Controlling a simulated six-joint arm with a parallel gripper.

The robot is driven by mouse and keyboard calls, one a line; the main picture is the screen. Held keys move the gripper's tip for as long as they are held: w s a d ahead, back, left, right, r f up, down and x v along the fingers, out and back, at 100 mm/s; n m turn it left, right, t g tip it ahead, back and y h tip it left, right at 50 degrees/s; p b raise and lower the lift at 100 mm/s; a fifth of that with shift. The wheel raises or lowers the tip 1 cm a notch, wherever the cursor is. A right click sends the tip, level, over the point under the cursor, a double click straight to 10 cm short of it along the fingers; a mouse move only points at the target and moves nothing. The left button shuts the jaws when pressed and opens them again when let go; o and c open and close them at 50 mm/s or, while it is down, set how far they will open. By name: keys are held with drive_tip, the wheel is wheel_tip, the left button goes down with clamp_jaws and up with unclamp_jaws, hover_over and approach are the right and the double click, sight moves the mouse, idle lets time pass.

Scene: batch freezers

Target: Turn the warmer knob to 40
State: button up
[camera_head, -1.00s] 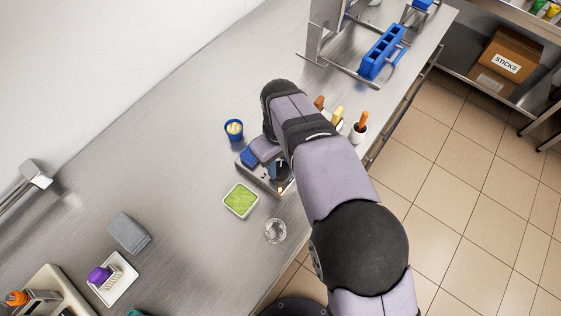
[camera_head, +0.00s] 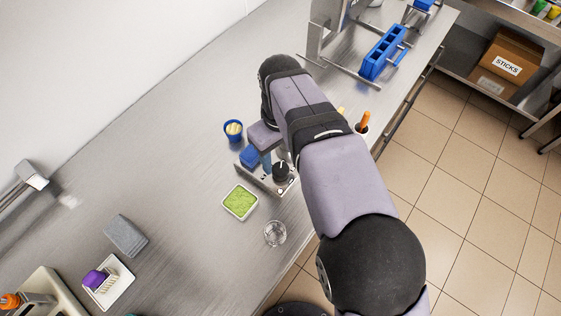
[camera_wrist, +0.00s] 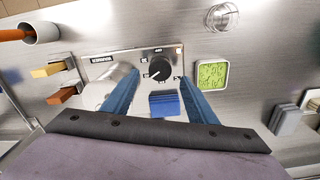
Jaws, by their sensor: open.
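The warmer (camera_head: 262,180) is a metal unit with a black round knob (camera_head: 281,169) on its panel. In the wrist view the knob (camera_wrist: 159,69) shows a white pointer line toward the lower left of the picture; the scale numbers around it are too small to read. My gripper (camera_wrist: 157,78) is open, its two blue fingers spread, with their tips just short of the knob and on either side of it.
A green-filled dish (camera_head: 240,202), a glass bowl (camera_head: 275,233) and a blue cup (camera_head: 233,130) stand close around the warmer.

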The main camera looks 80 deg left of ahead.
drive_tip(key=shift+r, duration=1.4)
